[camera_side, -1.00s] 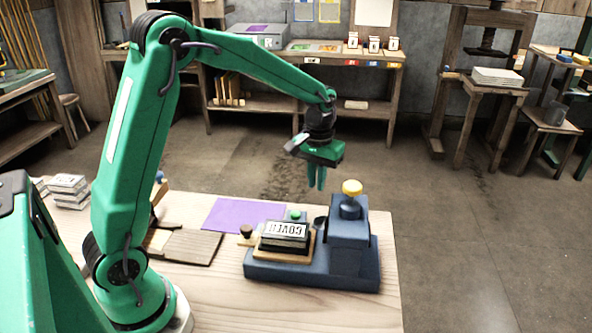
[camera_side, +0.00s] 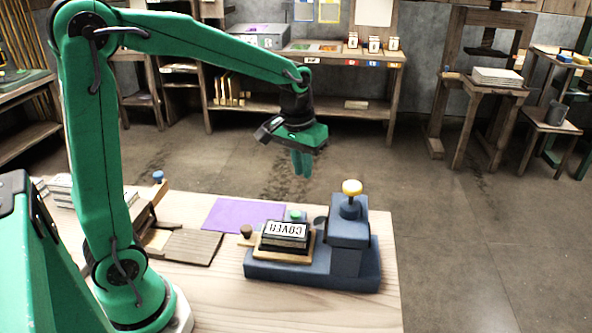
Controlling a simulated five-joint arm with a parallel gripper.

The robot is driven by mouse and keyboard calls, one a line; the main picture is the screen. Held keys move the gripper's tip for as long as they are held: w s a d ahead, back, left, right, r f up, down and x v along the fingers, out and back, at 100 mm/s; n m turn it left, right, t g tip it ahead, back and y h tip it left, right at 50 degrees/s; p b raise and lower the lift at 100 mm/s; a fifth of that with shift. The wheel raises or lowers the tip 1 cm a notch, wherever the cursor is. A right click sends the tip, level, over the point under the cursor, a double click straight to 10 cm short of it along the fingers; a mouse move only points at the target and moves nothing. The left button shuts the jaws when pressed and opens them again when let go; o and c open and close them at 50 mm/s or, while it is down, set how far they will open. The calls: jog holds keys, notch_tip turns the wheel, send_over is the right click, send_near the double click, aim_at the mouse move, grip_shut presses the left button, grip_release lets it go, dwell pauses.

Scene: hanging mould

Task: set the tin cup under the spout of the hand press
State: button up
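My gripper (camera_side: 302,176) hangs in the air above and behind the table's far edge, fingers pointing down and close together. I see nothing between them, but cannot tell whether they are fully shut. I cannot make out a spout. A small dark round thing (camera_side: 320,223), partly hidden beside the press column, may be a cup. A grey can-like vessel (camera_side: 555,113) stands on a far stool at right.
A purple sheet (camera_side: 243,215), brown boards (camera_side: 192,247) and a dark-topped knob (camera_side: 246,231) lie left of the press. A green round piece (camera_side: 294,215) is behind the block. The table's front (camera_side: 300,312) is clear. Shelves and a wooden screw press (camera_side: 488,50) stand far behind.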

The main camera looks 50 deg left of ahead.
jog(key=s+d+r+m+t, duration=0.1)
jog(key=s+r+t, duration=0.1)
jog(key=s, duration=0.6)
jog(key=s+d+r+m+t, duration=0.1)
jog(key=s+r+m+t, duration=0.1)
jog(key=s, duration=0.7)
jog(key=shift+s+d+r, duration=0.2)
jog(key=shift+d+r, duration=0.15)
jog(key=shift+r, duration=0.1)
